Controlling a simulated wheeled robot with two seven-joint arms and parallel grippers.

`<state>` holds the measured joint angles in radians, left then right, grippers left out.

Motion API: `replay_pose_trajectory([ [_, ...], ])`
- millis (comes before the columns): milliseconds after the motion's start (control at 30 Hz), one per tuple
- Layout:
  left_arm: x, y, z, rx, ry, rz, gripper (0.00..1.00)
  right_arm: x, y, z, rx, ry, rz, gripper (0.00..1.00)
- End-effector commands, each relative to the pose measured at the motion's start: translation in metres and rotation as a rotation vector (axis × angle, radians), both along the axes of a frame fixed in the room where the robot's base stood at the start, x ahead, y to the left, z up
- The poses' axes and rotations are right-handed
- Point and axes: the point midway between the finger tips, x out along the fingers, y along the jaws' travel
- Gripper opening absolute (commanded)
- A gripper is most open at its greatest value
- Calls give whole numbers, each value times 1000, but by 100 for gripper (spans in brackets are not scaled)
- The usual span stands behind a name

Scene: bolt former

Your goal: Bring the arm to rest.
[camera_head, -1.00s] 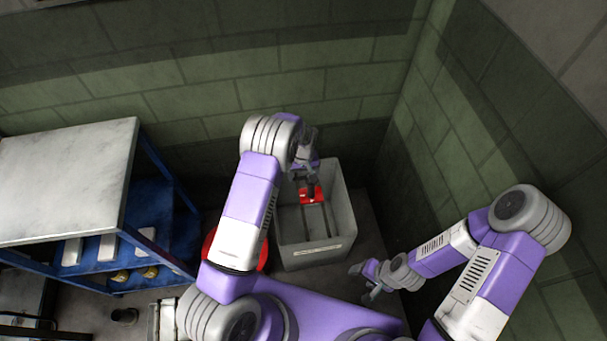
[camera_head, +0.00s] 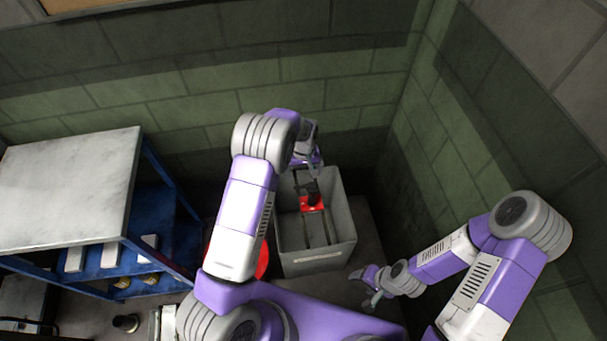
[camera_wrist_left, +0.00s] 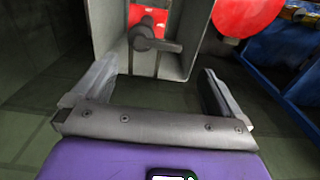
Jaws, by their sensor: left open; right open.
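My left arm reaches over a grey open bin (camera_head: 345,234) in the head view. My left gripper (camera_head: 307,178) hangs at the bin's back left, above a red object with a dark top (camera_head: 312,204) inside the bin. In the left wrist view my left gripper (camera_wrist_left: 160,95) is open, with nothing between its fingers. Beyond the fingers that view shows the bin (camera_wrist_left: 190,25) and a dark handle-like part (camera_wrist_left: 150,42) in front of red. My right gripper (camera_head: 367,287) is low at the bin's right front, open and apart from it.
A blue shelf with a pale top (camera_head: 70,185) stands at left, holding several pale and yellowish items. A red round thing (camera_head: 262,262) stands left of the bin, partly hidden by my left arm. Brick walls close off the back and right.

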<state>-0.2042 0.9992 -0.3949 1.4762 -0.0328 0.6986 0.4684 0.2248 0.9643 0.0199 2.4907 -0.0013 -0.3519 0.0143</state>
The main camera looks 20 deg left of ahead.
Motion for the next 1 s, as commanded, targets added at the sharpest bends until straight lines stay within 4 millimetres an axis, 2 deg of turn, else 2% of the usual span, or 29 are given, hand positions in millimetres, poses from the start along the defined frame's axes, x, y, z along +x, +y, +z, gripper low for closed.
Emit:
replay_pose_trajectory([
  [500, 0, 0, 1, 0, 0, 0, 100, 0, 0, 0, 0, 0, 0, 62],
  [633, -10, 0, -9, -14, 8, -7, 100, 0, 0, 0, 0, 0, 0, 62],
  [767, -43, -4, -41, -63, 18, -35, 100, 0, 0, 0, 0, 0, 0, 62],
  [900, -101, -19, -78, -147, 17, -85, 100, 0, 0, 0, 0, 0, 0, 62],
  [1000, -146, -34, -93, -204, 5, -120, 100, 0, 0, 0, 0, 0, 0, 62],
])
